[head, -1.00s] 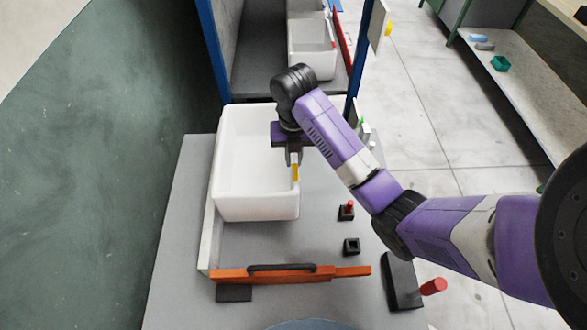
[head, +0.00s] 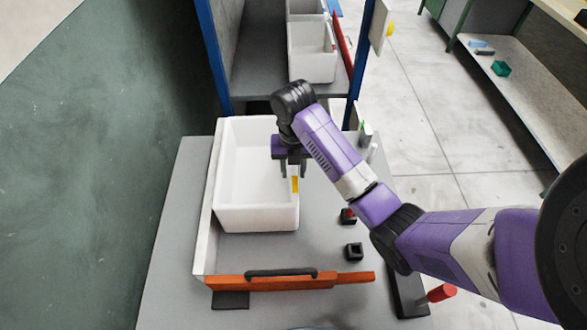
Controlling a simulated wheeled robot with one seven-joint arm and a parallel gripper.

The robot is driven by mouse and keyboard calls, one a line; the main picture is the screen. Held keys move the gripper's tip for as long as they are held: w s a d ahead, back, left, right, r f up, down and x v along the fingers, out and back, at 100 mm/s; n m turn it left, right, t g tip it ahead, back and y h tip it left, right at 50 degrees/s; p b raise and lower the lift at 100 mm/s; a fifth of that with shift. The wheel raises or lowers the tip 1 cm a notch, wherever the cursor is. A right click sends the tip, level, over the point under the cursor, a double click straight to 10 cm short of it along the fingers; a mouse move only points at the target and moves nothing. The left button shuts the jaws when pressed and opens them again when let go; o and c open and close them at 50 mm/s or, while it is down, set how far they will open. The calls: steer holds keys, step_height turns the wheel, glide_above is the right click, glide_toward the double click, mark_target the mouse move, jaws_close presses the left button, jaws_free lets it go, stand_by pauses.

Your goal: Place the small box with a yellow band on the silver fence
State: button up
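The small box with a yellow band (head: 295,185) shows as a narrow pale piece with a yellow stripe, at the right wall of the white bin (head: 257,222). I cannot tell whether it touches the bin. My gripper (head: 293,172) points down just above and around the box, its dark fingers apart with the box's upper part between them. The fingers look clear of its sides. A pale, silver-looking fence (head: 203,240) runs along the left side of the bin and meets an orange bar at the front.
The orange bar (head: 225,284) with a black handle (head: 281,272) crosses the grey table's front. Black square holders (head: 353,251) stand right of the bin, one with a red peg. A black block with a red knob (head: 441,292) is at front right. Shelving stands behind.

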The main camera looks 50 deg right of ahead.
step_height(320, 180, up, 6)
steer(key=p, duration=0.5)
steer(key=shift+r, duration=0.25)
steer(key=shift+w+d+r, duration=0.1)
steer(key=shift+w+r, duration=0.05)
steer(key=shift+r, duration=0.35)
steer(key=shift+w+d+r, duration=0.1)
steer(key=shift+w+r, duration=0.05)
steer(key=shift+r, duration=0.3)
steer(key=shift+s+r, duration=0.25)
steer(key=shift+r, duration=0.25)
step_height(320, 180, up, 2)
steer(key=shift+w, duration=0.1)
steer(key=shift+a+r, duration=0.2)
steer(key=shift+r, duration=0.3)
